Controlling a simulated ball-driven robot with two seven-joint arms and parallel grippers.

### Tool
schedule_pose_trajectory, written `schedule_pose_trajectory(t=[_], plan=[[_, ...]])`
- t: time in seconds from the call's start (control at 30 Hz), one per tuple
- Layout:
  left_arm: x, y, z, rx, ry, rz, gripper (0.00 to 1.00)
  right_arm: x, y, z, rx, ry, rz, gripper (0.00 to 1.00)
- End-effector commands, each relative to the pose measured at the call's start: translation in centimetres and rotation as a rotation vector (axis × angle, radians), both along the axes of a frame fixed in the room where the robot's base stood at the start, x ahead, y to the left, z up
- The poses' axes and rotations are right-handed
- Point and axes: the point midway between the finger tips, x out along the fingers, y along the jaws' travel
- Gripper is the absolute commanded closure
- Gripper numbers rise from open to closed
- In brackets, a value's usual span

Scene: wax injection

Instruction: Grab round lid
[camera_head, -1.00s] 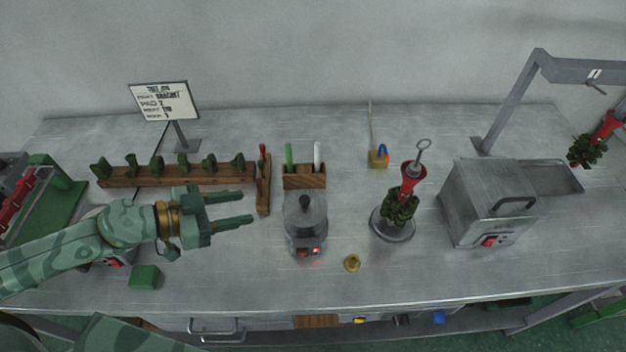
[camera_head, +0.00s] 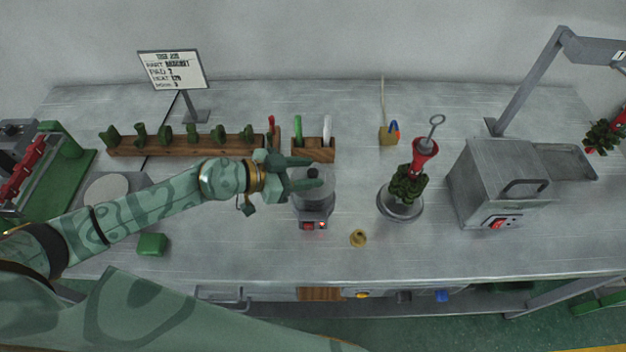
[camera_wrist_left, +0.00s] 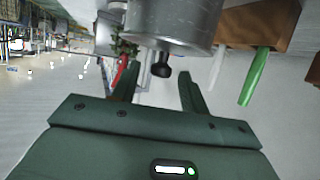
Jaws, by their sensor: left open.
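The round lid (camera_head: 326,188) is a grey metal disc with a black knob (camera_head: 312,173). It sits on the small metal pot (camera_head: 315,205) with red lights on its front. My left gripper (camera_head: 318,172) is open and empty, with its fingers reaching over the lid on either side of the knob. In the left wrist view the knob (camera_wrist_left: 161,69) shows between the open fingertips, apart from both, and the pot (camera_wrist_left: 175,18) lies beyond. The left gripper partly hides the lid in the head view. My right gripper is not in view.
A wooden holder (camera_head: 316,156) with a green and a white tool stands just behind the pot. A wooden rack (camera_head: 180,146) is to the left.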

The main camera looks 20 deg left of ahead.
Motion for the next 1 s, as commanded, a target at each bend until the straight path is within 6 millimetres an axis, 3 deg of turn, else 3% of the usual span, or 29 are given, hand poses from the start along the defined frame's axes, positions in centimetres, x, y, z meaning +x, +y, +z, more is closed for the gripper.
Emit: schedule_pose_trajectory(t=[0.13,0.37,0.53,0.57,1.0], plan=[[1.1,-1.3,-0.9,0.000,0.000,0.001,0.56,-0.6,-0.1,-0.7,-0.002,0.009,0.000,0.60],[1.2,-1.4,-0.8,0.000,0.000,0.001,0.56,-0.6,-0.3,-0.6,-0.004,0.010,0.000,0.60],[1.2,-1.4,-0.8,0.000,0.000,0.001,0.97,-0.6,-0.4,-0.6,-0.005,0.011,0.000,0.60],[1.2,-1.4,-0.8,0.000,0.000,0.001,1.00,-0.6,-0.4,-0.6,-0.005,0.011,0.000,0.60],[1.1,-1.4,0.2,-0.002,0.001,0.001,1.00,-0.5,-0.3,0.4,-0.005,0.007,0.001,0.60]])
